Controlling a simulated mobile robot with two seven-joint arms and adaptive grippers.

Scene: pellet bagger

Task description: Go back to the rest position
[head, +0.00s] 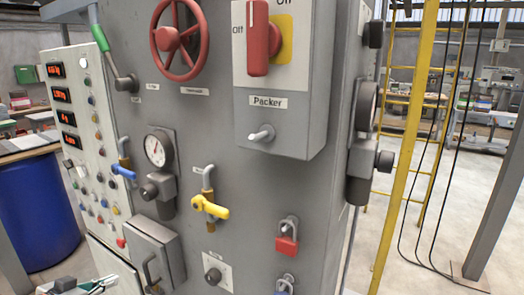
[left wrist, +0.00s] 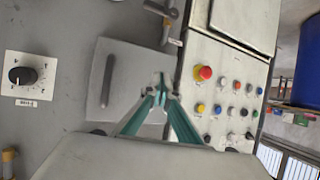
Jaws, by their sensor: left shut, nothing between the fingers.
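My left gripper (head: 88,285) shows only partly at the bottom left edge of the head view. In the left wrist view its two teal fingers (left wrist: 161,88) meet at the tips, shut with nothing between them. Behind them is the grey machine front with a small grey door and its handle (left wrist: 107,82). The fingers appear apart from the machine, though the exact gap is hard to tell. My right gripper is in neither view.
A button panel (head: 85,130) and blue barrel (head: 38,212) stand left. A yellow ladder (head: 408,110) and open floor are right.

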